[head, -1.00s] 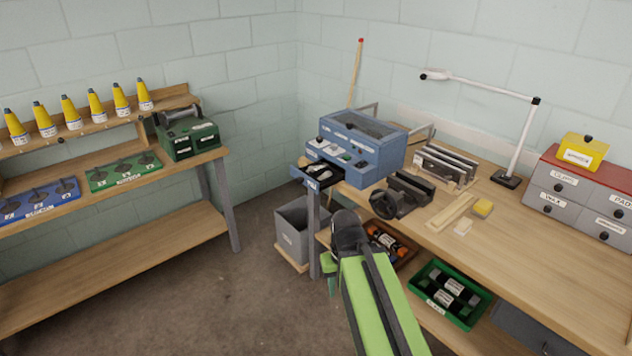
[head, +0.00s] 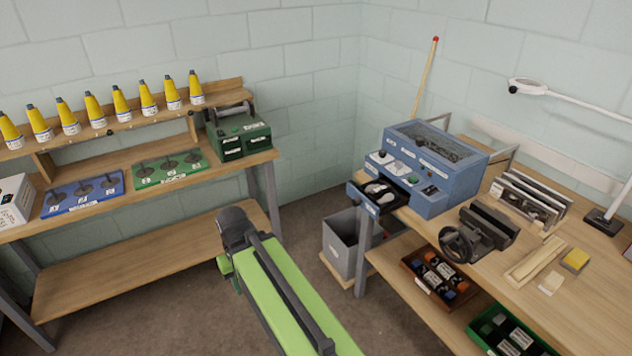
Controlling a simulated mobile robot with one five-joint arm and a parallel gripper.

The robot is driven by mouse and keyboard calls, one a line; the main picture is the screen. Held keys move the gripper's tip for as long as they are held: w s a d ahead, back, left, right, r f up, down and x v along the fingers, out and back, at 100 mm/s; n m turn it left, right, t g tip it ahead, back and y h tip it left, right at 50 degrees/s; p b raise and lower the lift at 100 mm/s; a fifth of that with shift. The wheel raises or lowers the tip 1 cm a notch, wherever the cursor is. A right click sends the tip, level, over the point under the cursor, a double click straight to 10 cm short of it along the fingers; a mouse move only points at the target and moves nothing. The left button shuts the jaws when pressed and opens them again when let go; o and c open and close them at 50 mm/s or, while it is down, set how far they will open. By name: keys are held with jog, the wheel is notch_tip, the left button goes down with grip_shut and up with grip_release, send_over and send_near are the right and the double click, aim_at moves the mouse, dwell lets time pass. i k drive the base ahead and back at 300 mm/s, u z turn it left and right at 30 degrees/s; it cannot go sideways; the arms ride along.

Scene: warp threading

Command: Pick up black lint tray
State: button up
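The black lint tray (head: 367,199) sticks out like a drawer from the lower left front of the blue machine (head: 436,165) on the right-hand bench. It has a white label on its front and a pale clump of lint inside. My green arm reaches up from the bottom of the picture and ends in a black joint, left of the tray and apart from it. A small green part of my arm shows below this joint. My gripper's fingers are hidden, so I cannot see whether they hold anything.
The wooden bench (head: 520,290) holds a black vise with a wheel (head: 478,235). A shelf with yellow cones (head: 150,103) and a green box (head: 240,136) stand at left. Floor is open between them.

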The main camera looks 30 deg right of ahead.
aim_at(381, 194)
jog(key=u, duration=0.2)
jog(key=i, duration=0.85)
jog(key=u, duration=0.2)
